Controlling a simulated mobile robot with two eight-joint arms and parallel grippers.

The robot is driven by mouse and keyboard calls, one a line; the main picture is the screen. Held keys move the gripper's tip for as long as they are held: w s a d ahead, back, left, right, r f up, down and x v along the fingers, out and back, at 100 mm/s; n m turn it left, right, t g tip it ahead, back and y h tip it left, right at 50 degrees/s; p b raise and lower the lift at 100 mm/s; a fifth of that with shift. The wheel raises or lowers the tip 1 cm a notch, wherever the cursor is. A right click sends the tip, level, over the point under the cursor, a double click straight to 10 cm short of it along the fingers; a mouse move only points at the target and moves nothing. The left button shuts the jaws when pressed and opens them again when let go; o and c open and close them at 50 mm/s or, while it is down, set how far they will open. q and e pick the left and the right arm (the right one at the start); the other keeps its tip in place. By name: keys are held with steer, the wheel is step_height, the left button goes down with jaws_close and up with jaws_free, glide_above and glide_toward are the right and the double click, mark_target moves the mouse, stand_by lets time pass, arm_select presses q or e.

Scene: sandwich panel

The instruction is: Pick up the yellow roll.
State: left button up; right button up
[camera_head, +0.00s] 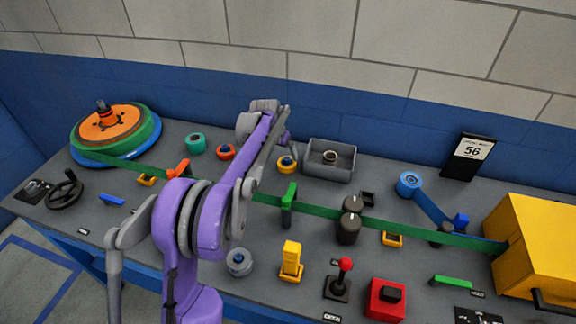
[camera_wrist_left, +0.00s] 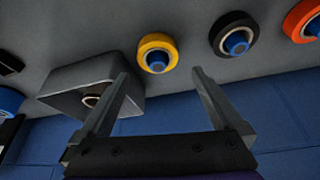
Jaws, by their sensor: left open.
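The yellow roll (camera_head: 287,170) lies on the grey table just left of the grey bin in the head view. In the left wrist view the yellow roll (camera_wrist_left: 157,39) shows as a ring with a blue core, just beyond the fingertips and between their lines. My left gripper (camera_wrist_left: 161,80) is open, with nothing between its fingers. In the head view my left gripper (camera_head: 286,141) is just behind the roll, partly hidden by its own arm. The fingers appear apart from the roll. My right gripper is not in view.
The grey bin (camera_head: 314,173) with a ring inside stands close to the roll. A black roll (camera_wrist_left: 222,39) and an orange-red roll (camera_wrist_left: 290,25) lie on its other side. A green belt (camera_head: 264,198) crosses in front. The blue wall (camera_head: 330,110) is close behind.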

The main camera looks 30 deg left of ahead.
mark_target(286, 160)
arm_select(q)
steer(key=x, duration=0.6)
steer(key=shift+d+f, duration=0.15)
steer(key=shift+f, duration=0.15)
steer(key=shift+c, duration=0.2)
steer(key=c, duration=1.2)
step_height(286, 160, up, 10)
steer(key=shift+r+p, duration=0.1)
steer(key=shift+p, duration=0.2)
